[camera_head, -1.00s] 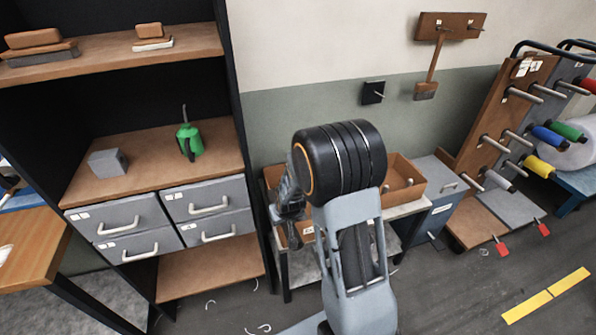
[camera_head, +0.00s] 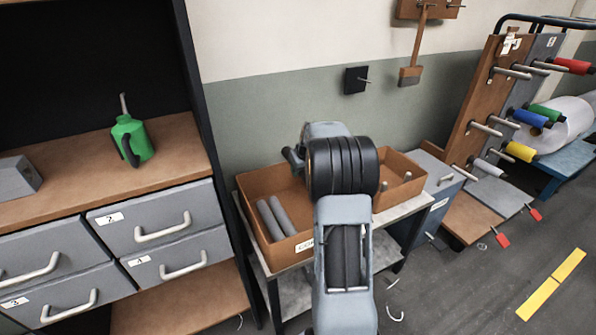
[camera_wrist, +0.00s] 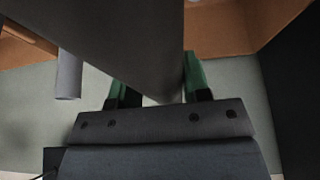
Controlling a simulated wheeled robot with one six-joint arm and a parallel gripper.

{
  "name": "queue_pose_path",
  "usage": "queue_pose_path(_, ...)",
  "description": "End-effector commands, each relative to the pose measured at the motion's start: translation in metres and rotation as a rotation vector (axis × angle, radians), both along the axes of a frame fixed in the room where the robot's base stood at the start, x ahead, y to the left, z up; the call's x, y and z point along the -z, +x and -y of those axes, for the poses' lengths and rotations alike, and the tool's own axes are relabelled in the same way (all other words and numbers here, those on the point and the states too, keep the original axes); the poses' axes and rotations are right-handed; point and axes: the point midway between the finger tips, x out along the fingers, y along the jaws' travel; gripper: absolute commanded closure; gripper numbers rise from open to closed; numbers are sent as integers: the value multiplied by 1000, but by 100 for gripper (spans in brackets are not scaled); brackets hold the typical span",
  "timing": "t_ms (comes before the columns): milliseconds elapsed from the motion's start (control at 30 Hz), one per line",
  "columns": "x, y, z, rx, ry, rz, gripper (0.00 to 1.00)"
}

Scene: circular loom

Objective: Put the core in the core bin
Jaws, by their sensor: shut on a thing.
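In the wrist view, my gripper (camera_wrist: 160,82) has its green-padded fingers shut on a dark grey core (camera_wrist: 125,35), which fills the upper middle of that view. In the head view my arm hides the fingers and the held core. The core bin (camera_head: 270,182) is an open brown box with a partly hidden label on its front. Two grey cores (camera_head: 277,217) lie side by side in its left part. My wrist covers the bin's right part, so I cannot tell how high the held core is above it.
A brown box with upright pegs (camera_head: 400,180) stands right of the bin on the same grey stand. The shelf unit with drawers (camera_head: 155,228) is close on the left. A grey cabinet (camera_head: 440,190) and a peg rack (camera_head: 480,120) stand to the right.

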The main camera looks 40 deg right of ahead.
Motion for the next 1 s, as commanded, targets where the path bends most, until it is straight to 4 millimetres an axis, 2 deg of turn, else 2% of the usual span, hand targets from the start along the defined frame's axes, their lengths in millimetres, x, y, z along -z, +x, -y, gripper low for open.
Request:
queue_pose_path(300,44,0,-1,2,1,-1,85)
queue_pose_path(1000,132,1,-2,-2,0,-1,85)
